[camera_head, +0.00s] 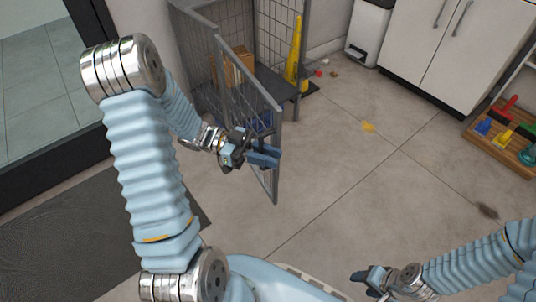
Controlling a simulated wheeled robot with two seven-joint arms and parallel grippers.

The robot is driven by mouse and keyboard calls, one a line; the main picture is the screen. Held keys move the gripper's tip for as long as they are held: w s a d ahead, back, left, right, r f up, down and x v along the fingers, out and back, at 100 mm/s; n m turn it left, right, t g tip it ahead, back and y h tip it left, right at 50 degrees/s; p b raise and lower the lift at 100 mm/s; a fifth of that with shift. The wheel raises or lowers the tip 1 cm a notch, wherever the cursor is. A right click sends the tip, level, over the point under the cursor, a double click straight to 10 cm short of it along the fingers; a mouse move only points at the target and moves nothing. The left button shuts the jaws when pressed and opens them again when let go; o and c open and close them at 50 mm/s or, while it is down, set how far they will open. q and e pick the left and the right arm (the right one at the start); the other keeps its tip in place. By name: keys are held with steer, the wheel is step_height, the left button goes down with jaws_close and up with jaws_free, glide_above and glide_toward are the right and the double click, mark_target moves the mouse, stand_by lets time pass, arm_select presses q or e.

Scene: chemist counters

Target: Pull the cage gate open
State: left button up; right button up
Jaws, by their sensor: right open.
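The cage gate (248,82) is a grey wire-mesh panel in a metal frame. It stands swung out at an angle from the wire cage (283,30), leaving a gap on its right side. My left gripper (268,155) is at the gate's free vertical edge, its blue fingers overlapping the frame bar. Whether the fingers are closed on the bar or only beside it cannot be told. My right gripper (362,284) is open and empty, low over the floor at the bottom right, away from the gate.
A yellow cone (294,56) and a cardboard box (236,66) are at the cage. A white bin (368,30) and white cabinets (455,45) stand behind. A wooden tray (510,150) with colourful items is at right.

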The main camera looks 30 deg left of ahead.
arm_select(q)
steer(key=s+a, duration=0.2)
steer(key=a, duration=1.1)
steer(key=shift+a+p, duration=0.3)
steer(key=shift+p, duration=0.15)
